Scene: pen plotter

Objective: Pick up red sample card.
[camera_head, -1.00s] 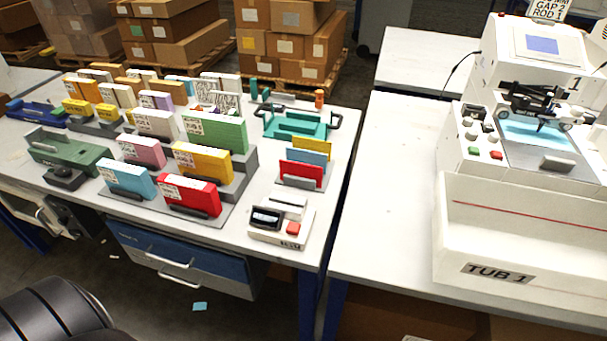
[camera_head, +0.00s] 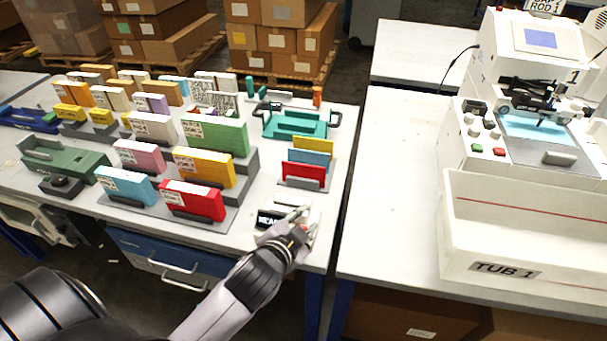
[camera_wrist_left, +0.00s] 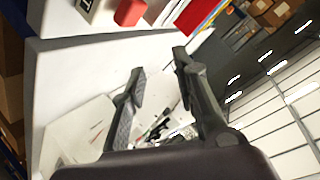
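A thin red sample card (camera_head: 303,175) stands in front of a blue and a yellow card in a small grey stand on the left table. A thicker red box (camera_head: 193,200) stands at the front of the rack to its left. My left gripper (camera_head: 297,222) is over the small white device, on the near side of the card stand and apart from the red card. In the left wrist view its two fingers (camera_wrist_left: 160,64) are spread with nothing between them. A red sheet, seemingly the card, shows at the top of that view (camera_wrist_left: 197,14). My right gripper is not in view.
The small white device (camera_head: 268,218) is partly hidden by my left gripper. Coloured boxes fill the rack on the left, and a teal tray (camera_head: 293,126) stands behind the cards. A white tub (camera_head: 520,225) and machine (camera_head: 530,90) stand on the right table, whose left part is clear.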

